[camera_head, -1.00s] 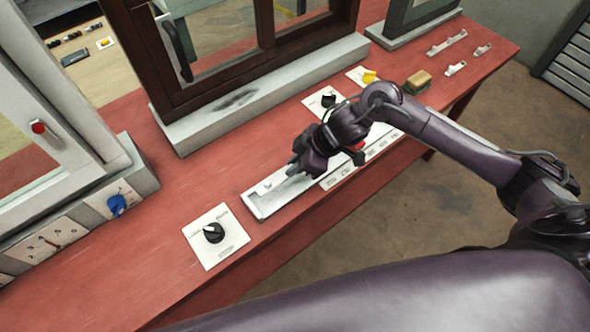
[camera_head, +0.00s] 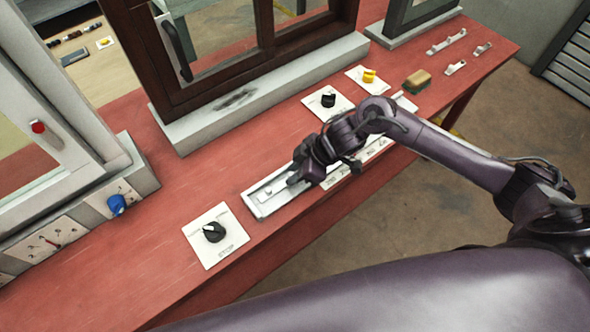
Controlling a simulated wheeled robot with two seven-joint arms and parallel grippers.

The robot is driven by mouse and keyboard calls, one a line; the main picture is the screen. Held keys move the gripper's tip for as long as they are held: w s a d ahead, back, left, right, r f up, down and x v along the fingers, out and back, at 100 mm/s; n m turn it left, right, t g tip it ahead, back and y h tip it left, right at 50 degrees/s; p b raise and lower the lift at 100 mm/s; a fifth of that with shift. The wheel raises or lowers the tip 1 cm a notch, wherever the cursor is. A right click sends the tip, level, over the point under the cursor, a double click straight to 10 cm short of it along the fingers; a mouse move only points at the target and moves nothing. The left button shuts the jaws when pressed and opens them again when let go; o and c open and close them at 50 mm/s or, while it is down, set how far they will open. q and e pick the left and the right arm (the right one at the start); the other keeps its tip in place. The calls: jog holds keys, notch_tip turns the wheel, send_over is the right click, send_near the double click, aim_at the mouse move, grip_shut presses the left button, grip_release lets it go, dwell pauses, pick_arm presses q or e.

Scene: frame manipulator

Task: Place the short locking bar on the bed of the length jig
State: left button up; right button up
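The length jig (camera_head: 258,207) is a long, pale, shallow channel along the front of the red bench. My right gripper (camera_head: 292,182) is low over its left half, with the fingers pointing down-left at the bed. A small pale piece (camera_head: 268,190) shows in the bed just left of the fingertips. I cannot tell whether it is the short locking bar or part of the jig, or whether the fingers touch it. The gap between the fingers is hidden. Small silvery bars lie at the far right: a longer one (camera_head: 446,42) and two shorter ones (camera_head: 481,48) and (camera_head: 456,68). My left gripper is out of view.
A plate with a black knob (camera_head: 214,231) is left of the jig. Behind the jig are another black knob (camera_head: 328,100), a yellow knob (camera_head: 369,76) and a sponge-like block (camera_head: 417,82). A dark window frame (camera_head: 206,95) stands behind. The bench between frame and jig is clear.

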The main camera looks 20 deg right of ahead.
jog(key=b+v, duration=0.1)
jog(key=v, duration=1.1)
jog(key=shift+r, duration=0.15)
jog(key=shift+w+a, duration=0.1)
